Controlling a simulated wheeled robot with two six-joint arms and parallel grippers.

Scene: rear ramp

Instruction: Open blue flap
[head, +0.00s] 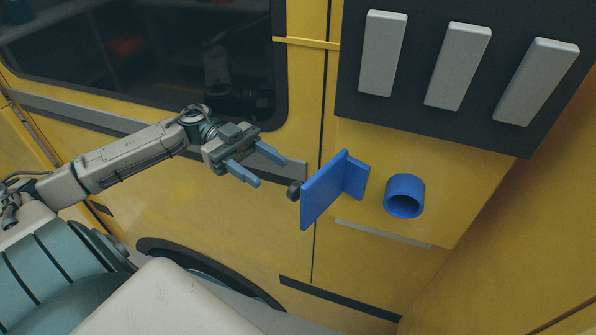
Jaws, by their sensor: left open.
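The blue flap (322,191) is a flat plate with a blue fin on its right side. It stands on the yellow panel to the left of a short blue tube (404,196). The tube's round mouth is uncovered. A dark round knob (294,190) shows at the flap's left edge. My left gripper (270,172) is open and empty, with two blue fingers pointing right toward the flap. It is left of the flap, with a visible gap between them. My right gripper is not in view.
A dark panel with three grey slabs (458,66) is above the flap and tube. The yellow vehicle side (200,225) has a dark window (150,60) at upper left and a wheel arch (210,268) below. A yellow wall (510,240) rises at right.

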